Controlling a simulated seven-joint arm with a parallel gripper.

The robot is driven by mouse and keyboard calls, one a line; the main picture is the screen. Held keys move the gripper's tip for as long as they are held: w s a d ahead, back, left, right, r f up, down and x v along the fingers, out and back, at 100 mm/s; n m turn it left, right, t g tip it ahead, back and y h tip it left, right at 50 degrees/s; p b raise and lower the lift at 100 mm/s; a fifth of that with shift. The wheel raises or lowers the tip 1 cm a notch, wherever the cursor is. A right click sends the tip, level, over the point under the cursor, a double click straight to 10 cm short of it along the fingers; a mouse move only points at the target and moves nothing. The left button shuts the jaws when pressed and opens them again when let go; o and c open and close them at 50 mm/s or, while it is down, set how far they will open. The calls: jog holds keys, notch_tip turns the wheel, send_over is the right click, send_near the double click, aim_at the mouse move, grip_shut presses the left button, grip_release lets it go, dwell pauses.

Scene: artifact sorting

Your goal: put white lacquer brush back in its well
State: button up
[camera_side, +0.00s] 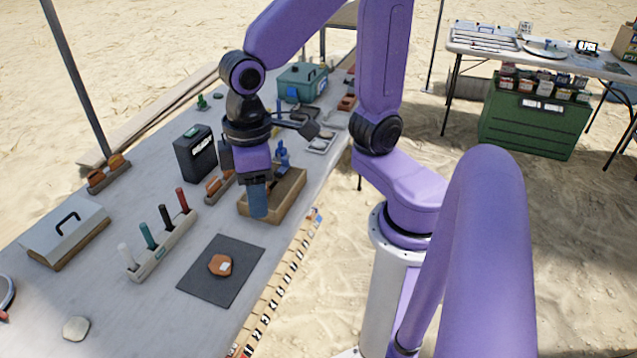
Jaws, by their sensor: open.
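A pale rack (165,247) on the table holds several upright handles in a row. A white handle (125,256), which looks like the white lacquer brush, stands upright at the near left end of the rack. Beside it stand a teal handle (148,236), a black handle (166,217) and a red handle (182,201). Whether the white one is fully seated cannot be seen. My gripper (257,205) is open, pointing down over the near left end of a wooden tray, well apart from the white handle. A blue-grey part shows at its tip; the space between the fingers is hidden.
The wooden tray (289,195) holds blue items. A dark mat (240,255) with a brown sherd (221,265) lies in front of the rack. A black box (196,155) stands behind, a lidded grey case (66,236) at left. A scale strip (285,279) runs along the table edge.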

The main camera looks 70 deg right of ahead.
jog(key=s+d+n, duration=0.5)
jog(key=s+d, duration=0.1)
jog(key=s, duration=0.2)
jog(key=shift+s+d+f, duration=0.15)
jog(key=shift+s+f, duration=0.2)
jog(key=shift+f, duration=0.05)
